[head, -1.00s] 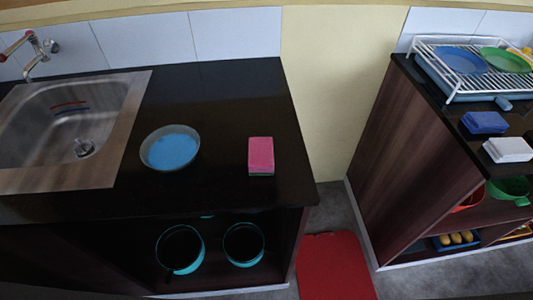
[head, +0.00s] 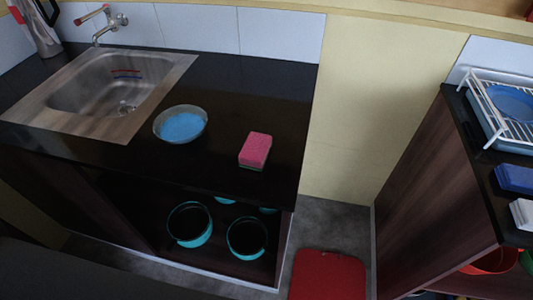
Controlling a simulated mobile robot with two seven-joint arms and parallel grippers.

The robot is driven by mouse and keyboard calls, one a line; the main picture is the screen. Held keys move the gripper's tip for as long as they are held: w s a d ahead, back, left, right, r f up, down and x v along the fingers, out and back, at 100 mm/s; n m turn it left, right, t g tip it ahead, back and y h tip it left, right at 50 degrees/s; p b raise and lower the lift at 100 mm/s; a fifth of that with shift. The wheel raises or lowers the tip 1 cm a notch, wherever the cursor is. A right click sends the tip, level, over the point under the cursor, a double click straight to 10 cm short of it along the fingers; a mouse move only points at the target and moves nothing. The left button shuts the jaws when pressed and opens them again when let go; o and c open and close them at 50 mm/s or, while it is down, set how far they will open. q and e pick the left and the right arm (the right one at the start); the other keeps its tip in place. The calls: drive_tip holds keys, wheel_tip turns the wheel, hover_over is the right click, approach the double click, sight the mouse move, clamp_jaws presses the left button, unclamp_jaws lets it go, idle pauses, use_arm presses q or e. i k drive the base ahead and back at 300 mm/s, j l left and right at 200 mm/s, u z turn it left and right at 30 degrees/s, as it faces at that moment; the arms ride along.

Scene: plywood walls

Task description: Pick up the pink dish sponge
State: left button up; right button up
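The pink dish sponge (head: 256,148), with a darker greenish underside, lies on the black countertop (head: 225,173) near its right front corner. It is to the right of a bowl (head: 181,125) with blue contents, and apart from it. Neither of my grippers shows in the head view, and nothing touches the sponge.
A steel sink (head: 100,92) with a tap (head: 103,24) is at the left. Teal pots (head: 247,238) stand on the shelf below the counter. A red mat (head: 328,275) lies on the floor. A second counter at the right holds a dish rack (head: 490,118), a blue block (head: 516,179) and a white block (head: 523,213).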

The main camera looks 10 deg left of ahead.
sight(253, 155)
drive_tip(key=l+u, duration=0.15)
drive_tip(key=l, duration=0.25)
drive_tip(key=k+l+u, duration=0.15)
drive_tip(key=l, duration=0.25)
drive_tip(key=l+u, duration=0.15)
drive_tip(key=l, duration=0.25)
drive_tip(key=k+l+u, duration=0.1)
drive_tip(key=l, duration=0.3)
drive_tip(key=k, duration=0.05)
